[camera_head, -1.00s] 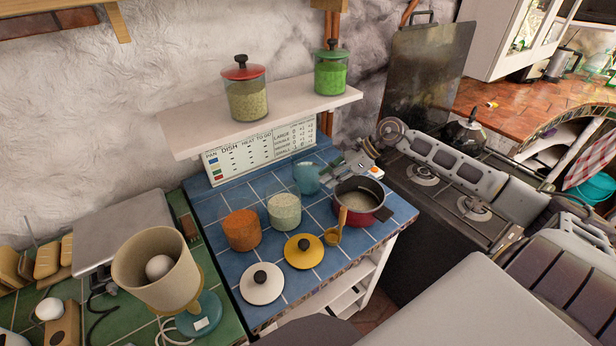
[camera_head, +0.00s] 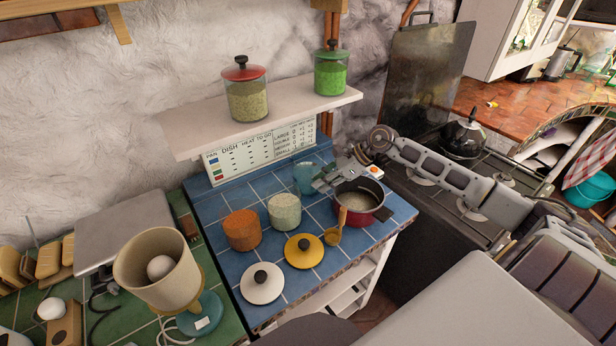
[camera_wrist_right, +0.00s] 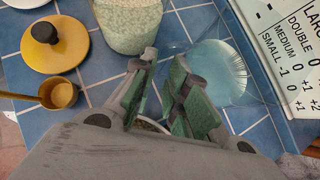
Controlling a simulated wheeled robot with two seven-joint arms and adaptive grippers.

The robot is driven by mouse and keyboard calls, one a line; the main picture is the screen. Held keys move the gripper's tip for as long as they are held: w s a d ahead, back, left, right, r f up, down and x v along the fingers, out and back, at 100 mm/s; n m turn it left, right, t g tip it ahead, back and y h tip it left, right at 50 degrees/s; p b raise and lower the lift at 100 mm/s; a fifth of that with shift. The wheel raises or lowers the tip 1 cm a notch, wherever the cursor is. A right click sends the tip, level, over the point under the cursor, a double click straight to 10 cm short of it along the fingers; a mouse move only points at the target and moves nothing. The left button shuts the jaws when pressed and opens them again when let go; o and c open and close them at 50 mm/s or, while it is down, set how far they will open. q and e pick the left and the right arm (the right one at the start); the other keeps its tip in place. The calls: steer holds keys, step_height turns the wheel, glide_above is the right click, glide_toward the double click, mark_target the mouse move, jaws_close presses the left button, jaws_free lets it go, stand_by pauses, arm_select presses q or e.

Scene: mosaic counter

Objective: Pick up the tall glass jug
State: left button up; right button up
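The tall glass jug (camera_head: 304,174) is clear, bluish glass and stands at the back of the blue tiled counter, left of the red pot. My right gripper (camera_head: 320,184) is beside the jug, over the pot's left side, and overlaps the jug's right edge in the head view. In the right wrist view the jug (camera_wrist_right: 218,72) is faint and see-through, right of the fingers. The right gripper's fingers (camera_wrist_right: 163,62) are apart with a gap between them, and nothing is clearly held. Whether a finger touches the glass I cannot tell. My left gripper is out of view.
The red pot (camera_head: 380,207) is close under the right gripper. A jar of pale grains (camera_head: 284,212), an orange jar (camera_head: 242,230), a yellow lid (camera_head: 304,251), a white lid (camera_head: 262,284) and a ladle (camera_head: 334,236) stand nearby. A shelf (camera_head: 290,106) overhangs the back.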

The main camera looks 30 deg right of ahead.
mark_target(312, 197)
steer(key=shift+p+x, duration=0.65)
steer(key=shift+x, duration=1.6)
steer(key=shift+c, duration=0.5)
jaws_close()
steer(key=shift+r, duration=0.15)
